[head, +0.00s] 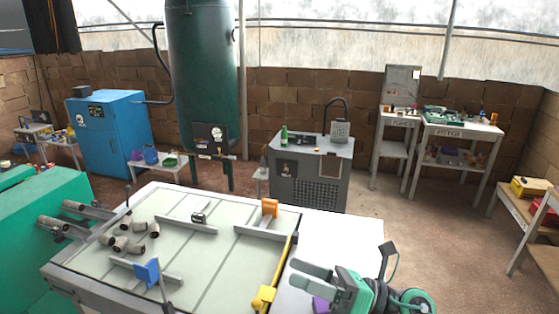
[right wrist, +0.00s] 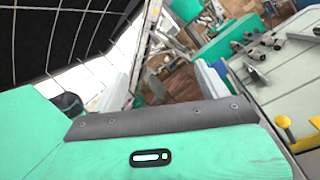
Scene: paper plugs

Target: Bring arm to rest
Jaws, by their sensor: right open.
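My right gripper (head: 302,273) is at the front right of the work table (head: 345,228), with its two grey fingers apart and nothing between them. It points left over the table's white right-hand part. In the right wrist view my green gripper housing fills the lower part. Several grey-brown paper plugs (head: 121,243) lie loose on the table's left side. My left gripper does not show in either view.
The table carries a blue block (head: 147,272), an orange block (head: 270,208) and a yellow piece (head: 263,298). A green machine (head: 50,220) stands at left. A grey cabinet (head: 309,170) stands behind the table. Open floor lies to the right.

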